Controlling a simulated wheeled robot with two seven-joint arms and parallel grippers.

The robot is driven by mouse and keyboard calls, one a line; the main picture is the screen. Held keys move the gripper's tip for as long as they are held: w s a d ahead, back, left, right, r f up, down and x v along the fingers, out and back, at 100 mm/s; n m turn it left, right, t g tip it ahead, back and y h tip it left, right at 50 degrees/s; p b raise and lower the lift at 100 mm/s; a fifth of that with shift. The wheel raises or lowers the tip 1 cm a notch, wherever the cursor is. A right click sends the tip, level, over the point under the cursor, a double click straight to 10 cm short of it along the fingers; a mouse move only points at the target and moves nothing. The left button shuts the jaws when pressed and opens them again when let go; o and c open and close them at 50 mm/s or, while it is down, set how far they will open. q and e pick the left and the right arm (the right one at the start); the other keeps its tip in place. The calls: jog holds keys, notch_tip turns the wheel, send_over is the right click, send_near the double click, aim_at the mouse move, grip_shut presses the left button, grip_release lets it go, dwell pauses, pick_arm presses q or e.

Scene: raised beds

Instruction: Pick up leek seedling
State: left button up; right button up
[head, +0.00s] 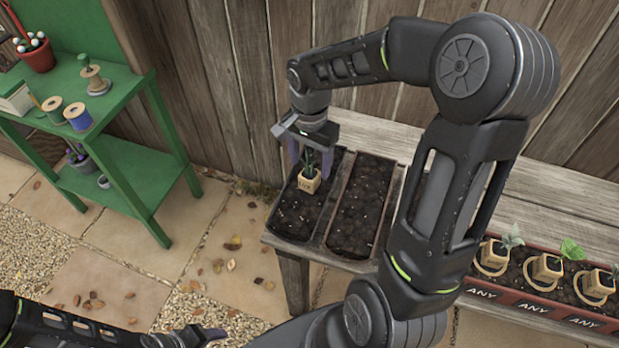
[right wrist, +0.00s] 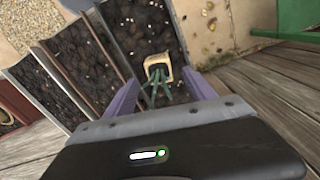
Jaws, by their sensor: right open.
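The leek seedling (head: 309,181) has thin green leaves in a small tan pot. It stands on dark soil in the left planting trough (head: 331,210). My right gripper (head: 310,167) is open right above it, with its purple fingers on either side of the leaves. In the right wrist view the pot (right wrist: 157,64) shows just beyond the fingertips, and the leaves (right wrist: 156,86) reach back between them. I cannot tell whether the fingers touch the plant. My left gripper (head: 212,334) is low at the bottom left, far from the seedling, its opening unclear.
A second soil trough (head: 362,207) lies beside the first on the wooden bench (head: 550,208). A red planter (head: 535,303) with several potted seedlings is at the lower right. A green shelf (head: 125,165) with spools stands left. A plank fence (head: 240,90) is close behind.

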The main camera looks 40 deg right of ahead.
aim_at(310, 172)
jog(key=shift+f+p, duration=0.6)
jog(key=shift+f, duration=2.05)
grip_shut()
